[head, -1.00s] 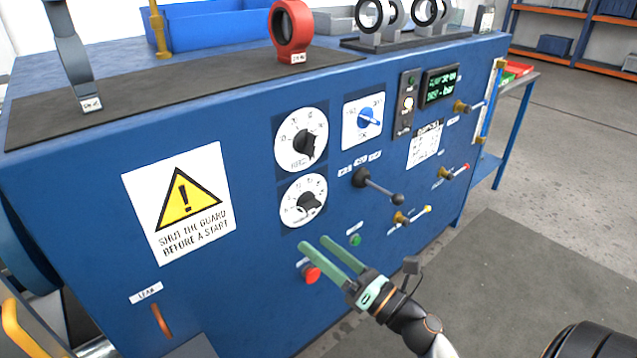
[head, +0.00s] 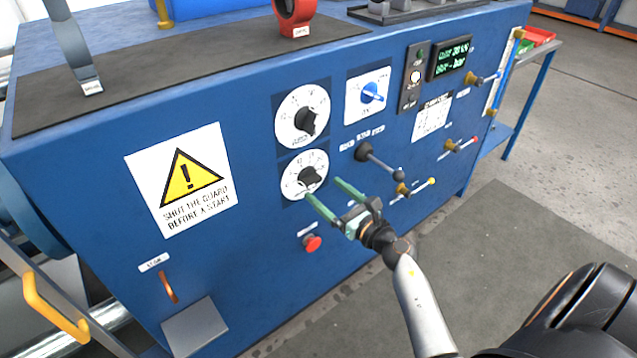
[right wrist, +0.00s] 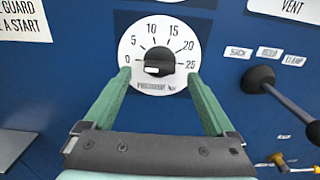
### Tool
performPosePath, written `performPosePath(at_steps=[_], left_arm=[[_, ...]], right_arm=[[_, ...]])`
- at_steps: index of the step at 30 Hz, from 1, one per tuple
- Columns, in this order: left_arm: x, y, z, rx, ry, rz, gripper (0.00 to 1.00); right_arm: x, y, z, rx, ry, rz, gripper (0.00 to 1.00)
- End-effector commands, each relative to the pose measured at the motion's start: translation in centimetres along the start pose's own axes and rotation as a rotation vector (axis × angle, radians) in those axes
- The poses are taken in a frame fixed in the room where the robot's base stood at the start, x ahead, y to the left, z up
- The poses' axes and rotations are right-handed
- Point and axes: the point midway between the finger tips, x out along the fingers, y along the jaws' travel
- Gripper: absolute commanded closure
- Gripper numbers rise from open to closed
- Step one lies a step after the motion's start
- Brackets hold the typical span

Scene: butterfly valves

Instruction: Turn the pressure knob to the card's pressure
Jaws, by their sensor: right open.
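The pressure knob (head: 310,176) is the black knob on the lower white dial of the blue panel. In the right wrist view the knob (right wrist: 159,61) sits on a dial (right wrist: 133,42) marked 0 to 25, with a pale mark at its lower left. My right gripper (head: 322,188) is open and empty just in front of this dial. In the right wrist view its green fingers (right wrist: 159,75) lie either side of the knob, apart from it. A white card (head: 432,117) hangs on the panel's right; its print is too small to read. My left gripper is out of view.
Another knob dial (head: 302,112) sits directly above, with a blue selector (head: 372,92) to its right. A black lever (head: 378,158) sticks out right of the gripper. A red button (head: 312,243) is below. A green-lit display (head: 450,57) is at upper right.

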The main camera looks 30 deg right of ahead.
Motion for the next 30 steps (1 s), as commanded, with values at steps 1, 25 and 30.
performPosePath(at_steps=[1,25,30], left_arm=[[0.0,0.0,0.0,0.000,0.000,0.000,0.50],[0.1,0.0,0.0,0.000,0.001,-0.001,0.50],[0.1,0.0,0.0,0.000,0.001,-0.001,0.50]], right_arm=[[0.9,0.0,0.1,0.001,-0.002,0.000,0.10],[3.8,0.1,0.0,0.001,0.000,0.001,0.30],[3.8,0.1,0.0,0.001,0.000,0.001,0.49]])
